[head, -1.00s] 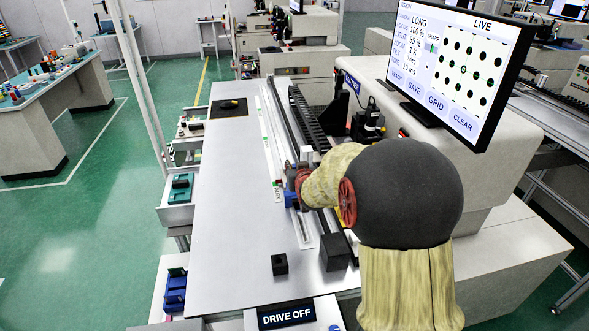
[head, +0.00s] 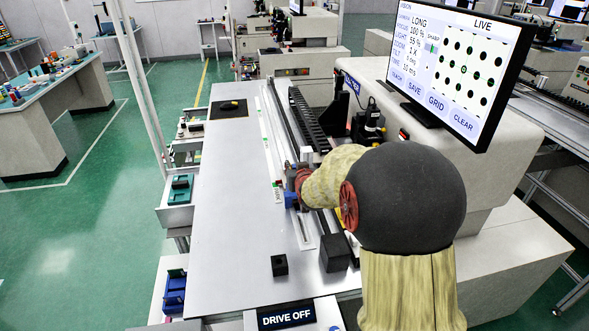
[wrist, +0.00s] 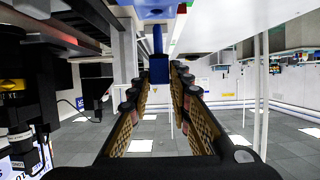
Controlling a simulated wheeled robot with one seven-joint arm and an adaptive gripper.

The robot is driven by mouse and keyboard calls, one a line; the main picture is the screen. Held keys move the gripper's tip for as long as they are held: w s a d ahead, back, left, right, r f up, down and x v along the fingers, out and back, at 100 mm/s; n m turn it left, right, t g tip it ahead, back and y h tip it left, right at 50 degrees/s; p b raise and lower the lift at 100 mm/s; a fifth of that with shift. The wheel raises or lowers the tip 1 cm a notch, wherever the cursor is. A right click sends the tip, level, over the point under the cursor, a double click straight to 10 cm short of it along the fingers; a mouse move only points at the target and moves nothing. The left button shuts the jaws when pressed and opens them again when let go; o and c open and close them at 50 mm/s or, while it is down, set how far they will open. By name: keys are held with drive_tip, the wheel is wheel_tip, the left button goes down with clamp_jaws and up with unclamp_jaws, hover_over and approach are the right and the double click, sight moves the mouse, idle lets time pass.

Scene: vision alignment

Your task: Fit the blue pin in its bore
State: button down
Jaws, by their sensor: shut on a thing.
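The blue pin (wrist: 159,70) shows in the wrist view as a square blue block with a thin round shaft. My gripper (wrist: 158,78) is shut on the block between its two ribbed fingers. The shaft points up in the picture, and its far end meets or overlaps a pale blue part (wrist: 155,12) at the top edge. I cannot tell whether the shaft is inside a bore there. In the head view my gripper (head: 303,180) is over the rail on the bench, with blue (head: 291,199) beside it. My own arm hides much of this spot.
The long grey bench (head: 222,215) is mostly clear on the left. A small black block (head: 279,265) and a larger dark cube (head: 335,253) stand near the front. A monitor (head: 455,62) and a black camera unit (head: 368,122) stand on the right.

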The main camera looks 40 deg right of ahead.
drive_tip(key=shift+f+b, duration=2.3)
drive_tip(key=shift+f, duration=0.4)
drive_tip(key=c, duration=1.6)
unclamp_jaws()
drive_tip(key=shift+o, duration=0.2)
drive_tip(key=v, duration=1.2)
drive_tip(key=shift+r, duration=0.15)
